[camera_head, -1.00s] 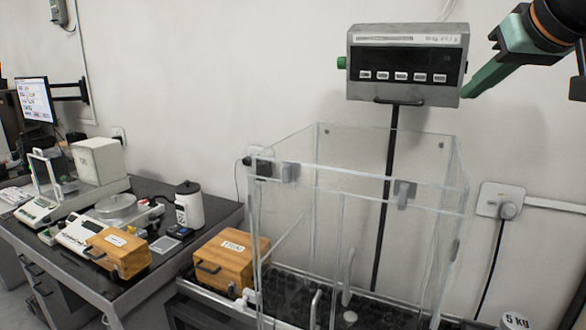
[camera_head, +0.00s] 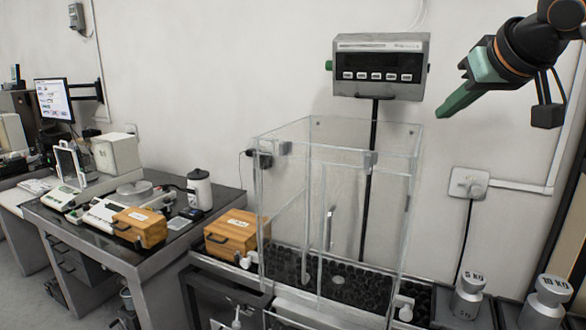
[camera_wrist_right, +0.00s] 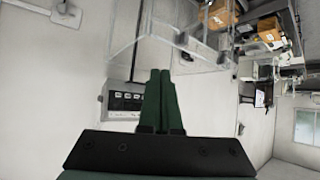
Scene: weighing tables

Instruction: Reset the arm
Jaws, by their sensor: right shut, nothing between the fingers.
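My right gripper (camera_head: 448,106) is in the upper right of the head view, raised in the air to the right of the scale display. Its green fingers are together with nothing between them. The closed fingers (camera_wrist_right: 160,78) also show in the right wrist view, pointing away from the camera. My right arm comes in from the upper right corner. My left gripper is not in view.
A grey scale display (camera_head: 380,66) stands on a black pole behind a clear glass enclosure (camera_head: 290,190). Metal weights (camera_head: 468,297) stand at the lower right. Wooden boxes (camera_head: 236,232), a white bottle (camera_head: 199,190) and balances are at the left. Air beside the gripper is free.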

